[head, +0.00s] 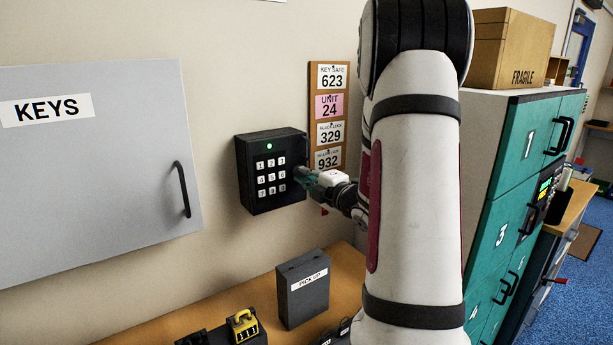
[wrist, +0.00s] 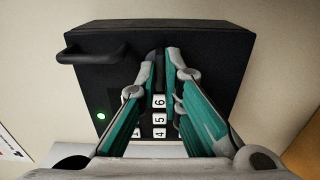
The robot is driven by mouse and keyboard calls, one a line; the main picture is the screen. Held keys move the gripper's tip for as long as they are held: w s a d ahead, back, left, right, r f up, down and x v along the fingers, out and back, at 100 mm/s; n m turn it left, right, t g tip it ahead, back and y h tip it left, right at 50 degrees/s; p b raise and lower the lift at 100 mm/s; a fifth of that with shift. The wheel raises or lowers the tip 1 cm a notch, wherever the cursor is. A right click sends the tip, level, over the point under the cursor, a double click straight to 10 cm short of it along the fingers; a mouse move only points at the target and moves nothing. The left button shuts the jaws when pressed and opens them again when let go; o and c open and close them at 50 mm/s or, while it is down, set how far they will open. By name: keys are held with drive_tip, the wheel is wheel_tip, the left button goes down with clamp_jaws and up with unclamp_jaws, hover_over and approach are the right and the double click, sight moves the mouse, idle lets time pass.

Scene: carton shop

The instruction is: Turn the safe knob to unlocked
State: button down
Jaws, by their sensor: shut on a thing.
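The key safe (head: 247,185) is a black box on the wall with white number keys and a lit green light (head: 269,147). It also fills the middle of the wrist view (wrist: 220,50), with its green light (wrist: 101,116) at left. My gripper (head: 303,175) is at the safe's right side in the head view. In the wrist view my fingertips (wrist: 161,58) are closed around a dark knob (wrist: 160,56) on the safe's face, beyond the 6 key. The fingers hide most of the knob, so I cannot tell which way it points.
A black bar handle (wrist: 92,53) stands out from the safe near my fingers. A grey KEYS cabinet (head: 90,190) hangs left. A card board (head: 331,118) hangs behind my arm. A PICK UP box (head: 303,289) and a yellow padlock (head: 243,325) are on the bench below. Teal lockers (head: 515,170) stand right.

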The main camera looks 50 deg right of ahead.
drive_tip(key=c, duration=1.7)
unclamp_jaws()
drive_tip(key=shift+s, duration=0.1)
drive_tip(key=v, duration=1.1)
drive_tip(key=shift+s+a, duration=0.2)
drive_tip(key=shift+s, duration=0.2)
